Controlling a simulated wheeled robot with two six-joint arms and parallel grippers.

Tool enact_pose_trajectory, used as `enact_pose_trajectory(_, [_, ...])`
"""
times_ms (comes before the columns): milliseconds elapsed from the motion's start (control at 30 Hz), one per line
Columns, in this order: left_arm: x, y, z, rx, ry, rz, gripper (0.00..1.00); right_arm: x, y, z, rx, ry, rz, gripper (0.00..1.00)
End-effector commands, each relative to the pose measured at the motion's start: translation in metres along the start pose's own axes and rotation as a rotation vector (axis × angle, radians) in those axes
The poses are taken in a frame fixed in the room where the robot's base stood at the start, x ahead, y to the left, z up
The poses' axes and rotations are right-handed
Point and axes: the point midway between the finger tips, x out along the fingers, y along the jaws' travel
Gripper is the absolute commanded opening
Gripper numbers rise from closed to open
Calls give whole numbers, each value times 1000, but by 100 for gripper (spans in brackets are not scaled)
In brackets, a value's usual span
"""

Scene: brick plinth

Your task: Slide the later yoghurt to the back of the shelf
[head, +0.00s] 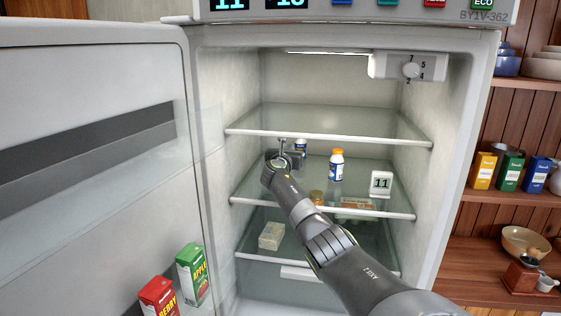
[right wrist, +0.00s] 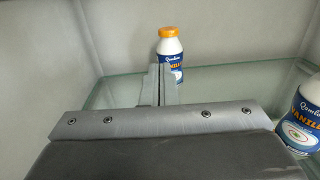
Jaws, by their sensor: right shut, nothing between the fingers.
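Two white yoghurt bottles with blue labels stand upright on the middle glass shelf (head: 340,206). One bottle (head: 300,146) is towards the back left, partly hidden by my right gripper (head: 290,153); it also shows in the right wrist view with an orange cap (right wrist: 170,50). The other bottle (head: 336,165) stands to the right and shows cut off at the right edge of the wrist view (right wrist: 303,112). My right gripper is shut and empty, its fingertips (right wrist: 160,82) just in front of the back left bottle; I cannot tell if they touch. No dates are readable on the bottles.
A sign reading 11 (head: 381,184) stands at the shelf's right. Another glass shelf (head: 330,138) runs above. Below are a pale block (head: 271,236) and other food. The open fridge door (head: 90,150) holds cartons (head: 192,274). The shelf between bottle and sign is clear.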

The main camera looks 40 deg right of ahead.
Motion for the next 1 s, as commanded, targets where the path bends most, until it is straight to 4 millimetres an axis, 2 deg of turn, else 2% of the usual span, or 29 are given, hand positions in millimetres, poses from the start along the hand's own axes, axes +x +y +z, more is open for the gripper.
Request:
enact_pose_trajectory(167, [-3,-2,-1,1,0,-2,51,-10,-1,-2,-2,1,-1,0])
enact_pose_trajectory(400, [-4,20,-9,-9,12,25,51,-32,-1,-2,-2,1,0,0])
enact_pose_trajectory(667, [-2,10,-7,-4,10,12,51,-61,-1,-3,-2,3,1,0])
enact_pose_trajectory(1000, [1,9,-6,-4,9,11,51,-90,-1,-2,-3,4,0,0])
